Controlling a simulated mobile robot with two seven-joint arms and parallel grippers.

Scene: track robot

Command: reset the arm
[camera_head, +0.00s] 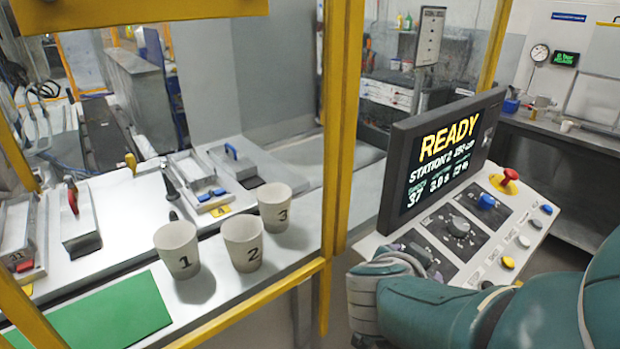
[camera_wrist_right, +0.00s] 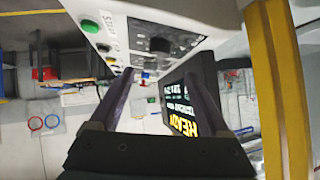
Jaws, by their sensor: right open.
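My right arm (camera_head: 480,308) comes in from the lower right in the head view, teal and bent in front of the control panel (camera_head: 455,262). Its gripper (camera_wrist_right: 160,74) is open and empty in the wrist view, its two dark fingers apart and pointing toward the panel and screen. In the head view the arm's far end lies at the panel's lower left edge, and the fingers cannot be made out clearly. My left gripper is not in view.
The screen (camera_head: 447,150) reads READY above the panel, which has a red knob (camera_head: 511,173) and several buttons. A yellow post (camera_head: 341,130) stands left of it. Behind the yellow frame, cups 1 (camera_head: 177,250), 2 (camera_head: 243,243) and 3 (camera_head: 275,208) stand near a green mat (camera_head: 100,312).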

